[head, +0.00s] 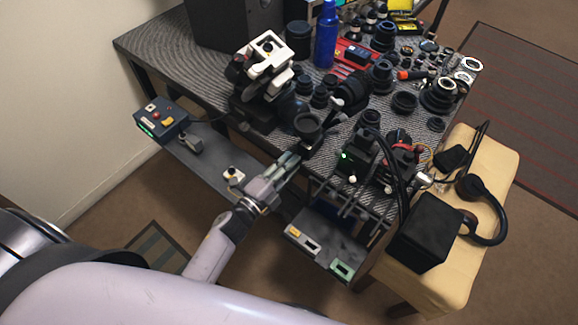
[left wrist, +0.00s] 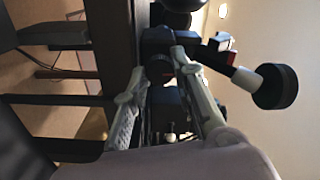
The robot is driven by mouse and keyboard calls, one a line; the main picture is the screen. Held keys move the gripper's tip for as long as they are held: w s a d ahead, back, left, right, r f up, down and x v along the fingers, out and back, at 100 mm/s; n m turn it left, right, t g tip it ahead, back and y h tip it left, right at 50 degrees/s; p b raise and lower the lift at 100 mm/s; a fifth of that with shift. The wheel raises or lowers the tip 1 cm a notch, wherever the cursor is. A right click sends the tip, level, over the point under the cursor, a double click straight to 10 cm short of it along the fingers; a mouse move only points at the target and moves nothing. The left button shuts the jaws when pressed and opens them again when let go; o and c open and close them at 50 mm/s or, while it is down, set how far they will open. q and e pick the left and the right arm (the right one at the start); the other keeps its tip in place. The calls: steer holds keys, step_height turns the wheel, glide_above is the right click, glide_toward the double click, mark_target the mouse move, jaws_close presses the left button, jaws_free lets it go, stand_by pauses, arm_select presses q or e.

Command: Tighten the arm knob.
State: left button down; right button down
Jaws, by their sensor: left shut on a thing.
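My left gripper (head: 290,158) reaches from below to the front edge of the cluttered table. A black round lens-like part (head: 308,125) sits just beyond the fingertips. In the left wrist view a black round knob on a white shaft (left wrist: 275,87) stands to the right, clear of the fingers. My right gripper is not in view.
The table (head: 150,45) is crowded with lens parts, a white-topped device (head: 265,52) and a blue bottle (head: 326,35). A control box (head: 160,120) stands left of my arm. A black box (head: 425,232) and headphones (head: 485,205) lie on a yellow stool (head: 480,270).

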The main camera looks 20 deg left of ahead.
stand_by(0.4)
arm_select(q)
steer(key=c, duration=1.3)
jaws_free()
steer(key=shift+c, duration=0.2)
steer(key=v, duration=1.2)
steer(key=shift+w, duration=0.1)
